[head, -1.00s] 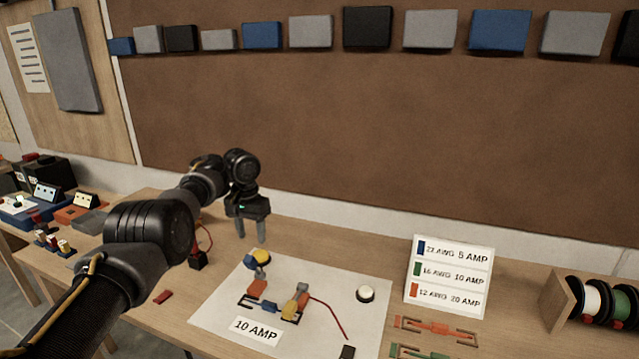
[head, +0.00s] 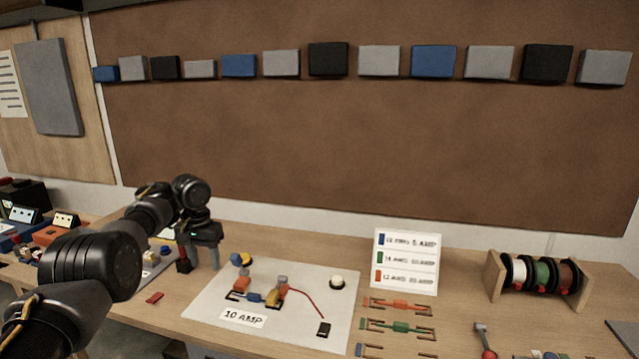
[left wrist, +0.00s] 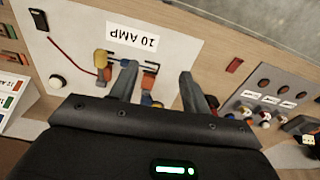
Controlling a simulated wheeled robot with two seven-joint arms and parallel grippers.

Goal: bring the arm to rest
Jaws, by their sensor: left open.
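My left gripper (head: 198,256) is open and empty, with its fingers pointing down, above the bench behind the left side of the white mat. Its two separate fingers (left wrist: 158,82) also show in the left wrist view, with nothing between them. The white mat (head: 213,298) carries a "10 AMP" label (head: 243,318), a small circuit with orange, blue and yellow parts (head: 270,295), a red wire and a white round button (head: 337,282). My left arm comes in from the lower left. My right gripper is not in view.
A wire-gauge sign (head: 406,262) stands behind the mat's right side. Orange (head: 400,306) and green (head: 400,326) connector pieces lie right of the mat. A wooden rack (head: 540,279) holds wire spools. A red block (head: 155,297) lies left of the mat. Bare bench lies between sign and rack.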

